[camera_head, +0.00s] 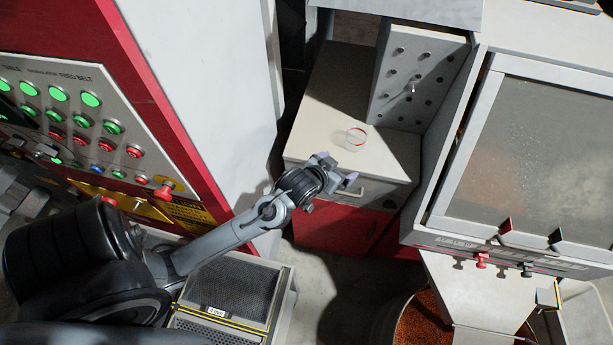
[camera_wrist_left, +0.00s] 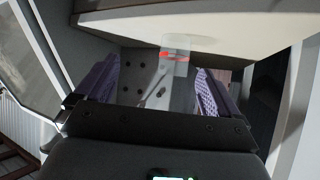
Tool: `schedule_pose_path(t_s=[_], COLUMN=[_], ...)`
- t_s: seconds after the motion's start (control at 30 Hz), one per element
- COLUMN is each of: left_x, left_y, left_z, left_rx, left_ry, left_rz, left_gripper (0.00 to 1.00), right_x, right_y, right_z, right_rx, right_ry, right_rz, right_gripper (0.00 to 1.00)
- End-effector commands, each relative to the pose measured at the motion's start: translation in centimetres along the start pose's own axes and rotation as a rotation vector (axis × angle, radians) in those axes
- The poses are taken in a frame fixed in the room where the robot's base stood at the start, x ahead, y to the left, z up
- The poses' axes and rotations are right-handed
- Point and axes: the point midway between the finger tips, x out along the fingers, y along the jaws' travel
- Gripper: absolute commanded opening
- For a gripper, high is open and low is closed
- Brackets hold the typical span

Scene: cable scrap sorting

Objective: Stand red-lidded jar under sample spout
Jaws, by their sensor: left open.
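A small clear jar (camera_head: 356,138) with a red band stands upright on the beige cabinet top, near its front right. My left gripper (camera_head: 338,168) is open and empty in front of the cabinet's front edge, short of the jar and apart from it. In the left wrist view the jar (camera_wrist_left: 175,62) shows beyond the gap between the purple-padded fingers (camera_wrist_left: 155,88), with its red band visible. A small metal fitting (camera_head: 412,87) sticks out of the grey dotted panel behind the jar; it may be the spout, but I cannot tell for sure. My right gripper is not in view.
The cabinet top (camera_head: 335,100) is clear left of the jar. The dotted panel (camera_head: 400,110) rises at its back right. A windowed machine (camera_head: 490,180) stands to the right, and a red and white control cabinet (camera_head: 205,60) to the left. A bin of reddish granules (camera_head: 422,320) is below.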

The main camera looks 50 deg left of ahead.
Motion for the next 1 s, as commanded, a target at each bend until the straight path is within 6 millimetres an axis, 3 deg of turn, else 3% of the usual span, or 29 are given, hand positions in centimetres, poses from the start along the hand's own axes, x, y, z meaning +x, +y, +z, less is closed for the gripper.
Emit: schedule_pose_path(t_s=[0.03, 0.2, 0.3, 0.4, 0.5, 0.67, 1.0], left_x=[-1.8, -9.0, -13.0, -16.0, -17.4, -17.7, -17.6], left_y=[1.4, 4.8, 5.7, 6.1, 6.2, 6.2, 6.2], left_z=[2.7, 10.3, 13.3, 15.1, 15.8, 16.0, 15.9], left_rx=[0.029, 0.161, 0.232, 0.282, 0.308, 0.315, 0.313], left_ry=[-0.086, -0.375, -0.508, -0.597, -0.64, -0.65, -0.648], left_rz=[0.033, 0.136, 0.183, 0.213, 0.227, 0.23, 0.229], left_gripper=[0.96, 0.96, 0.96, 0.96, 0.96, 0.96, 0.96], right_x=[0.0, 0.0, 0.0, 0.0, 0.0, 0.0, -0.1], right_y=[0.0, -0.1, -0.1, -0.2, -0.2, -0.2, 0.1], right_z=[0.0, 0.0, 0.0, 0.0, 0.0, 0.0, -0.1], right_rx=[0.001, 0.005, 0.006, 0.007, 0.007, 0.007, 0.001], right_ry=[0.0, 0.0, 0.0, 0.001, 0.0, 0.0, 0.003], right_rz=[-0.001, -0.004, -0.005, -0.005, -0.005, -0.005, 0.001], right_gripper=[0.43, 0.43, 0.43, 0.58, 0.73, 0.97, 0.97])
